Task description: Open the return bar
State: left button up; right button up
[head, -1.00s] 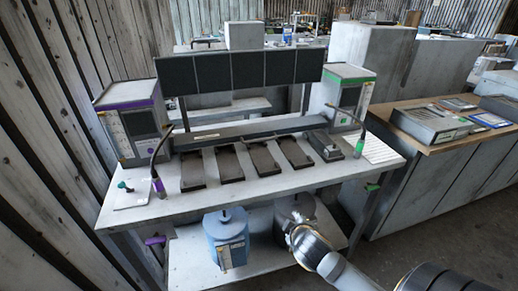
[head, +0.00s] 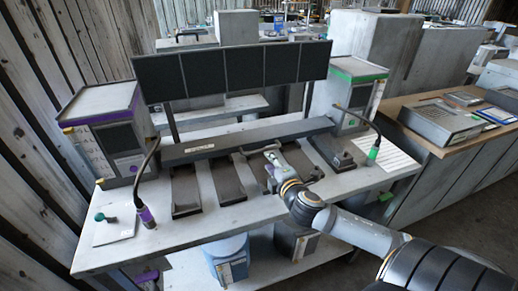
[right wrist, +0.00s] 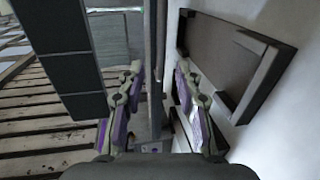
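A long grey bar (head: 240,141) with a small pale label runs along the back of the white workbench, behind the row of dark trays; it appears to be the return bar. It looks down in place. My right gripper (head: 271,152) reaches over the trays close to the bar's front, right of its middle. In the right wrist view the gripper (right wrist: 160,84) has its purple-padded fingers apart, with a bar (right wrist: 156,70) seen edge-on between them. I cannot tell whether they touch it. My left gripper is not in view.
Dark trays (head: 228,182) lie on the white bench (head: 165,238) below my right arm. Dark panels (head: 235,70) stand above the bar. Purple-trimmed (head: 108,130) and green-trimmed (head: 347,92) cabinets stand at the ends, with gooseneck stalks in front.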

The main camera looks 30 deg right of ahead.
aim_at(260, 151)
jog(key=shift+b+x, duration=0.35)
jog(key=shift+x, duration=0.4)
jog(key=x, duration=0.4)
jog(key=shift+w+f, duration=0.1)
jog(key=shift+f, duration=0.05)
jog(key=x, duration=0.3)
jog(key=shift+w, duration=0.3)
jog(key=shift+w+d, duration=0.1)
jog(key=shift+w, duration=0.15)
jog(key=shift+f, duration=0.1)
jog(key=c, duration=0.4)
grip_shut()
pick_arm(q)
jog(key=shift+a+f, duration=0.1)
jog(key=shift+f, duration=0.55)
pick_arm(e)
jog(key=shift+w, duration=0.1)
